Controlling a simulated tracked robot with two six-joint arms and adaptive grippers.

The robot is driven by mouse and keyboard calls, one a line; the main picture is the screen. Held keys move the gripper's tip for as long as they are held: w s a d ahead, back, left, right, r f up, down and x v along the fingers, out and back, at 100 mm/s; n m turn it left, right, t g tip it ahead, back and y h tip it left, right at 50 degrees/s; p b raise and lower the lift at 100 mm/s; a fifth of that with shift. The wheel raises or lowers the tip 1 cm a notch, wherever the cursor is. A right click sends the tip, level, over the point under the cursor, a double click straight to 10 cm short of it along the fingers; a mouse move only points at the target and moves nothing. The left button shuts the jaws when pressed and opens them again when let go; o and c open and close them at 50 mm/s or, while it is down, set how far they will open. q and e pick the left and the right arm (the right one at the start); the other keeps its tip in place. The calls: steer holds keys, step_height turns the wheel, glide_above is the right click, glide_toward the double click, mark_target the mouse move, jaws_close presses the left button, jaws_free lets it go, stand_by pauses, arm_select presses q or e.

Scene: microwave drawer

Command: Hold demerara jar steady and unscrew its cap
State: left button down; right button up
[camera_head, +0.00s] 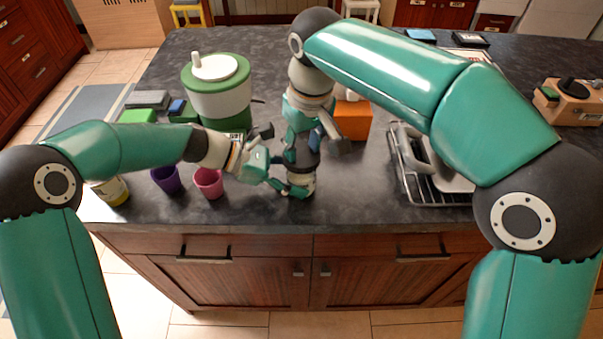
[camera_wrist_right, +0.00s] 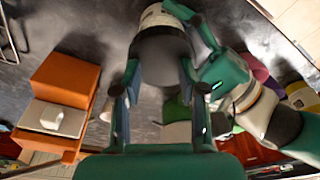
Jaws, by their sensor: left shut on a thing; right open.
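The demerara jar (camera_head: 304,180) stands upright on the dark counter, mostly hidden by my grippers in the head view. In the right wrist view its pale labelled body (camera_wrist_right: 156,17) and wide dark cap (camera_wrist_right: 165,58) show. My left gripper (camera_head: 287,182) is shut on the jar's body from the left; its fingers also show beside the jar in the right wrist view (camera_wrist_right: 205,40). My right gripper (camera_head: 302,152) points down over the jar. Its two fingers (camera_wrist_right: 163,88) are open, one on either side of the cap; I cannot tell whether they touch it.
A pink cup (camera_head: 208,184) and purple cup (camera_head: 166,180) stand left of the jar. A green-and-white canister (camera_head: 217,90) is behind them. An orange box (camera_head: 353,122) is behind right, and a dish rack (camera_head: 432,199) is farther right. The counter's front edge is close.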

steer(key=shift+f, duration=0.3)
jaws_close()
steer(key=n, duration=0.3)
steer(key=shift+f+n+g, duration=0.1)
steer(key=shift+n+g, duration=0.2)
steer(key=shift+n, duration=0.1)
steer(key=n, duration=0.4)
steer(key=shift+s+g+y, duration=0.1)
steer(key=shift+g+y, duration=0.2)
steer(key=shift+y, duration=0.1)
steer(key=n, duration=0.6)
steer(key=shift+g, duration=0.4)
steer(key=shift+d, duration=0.1)
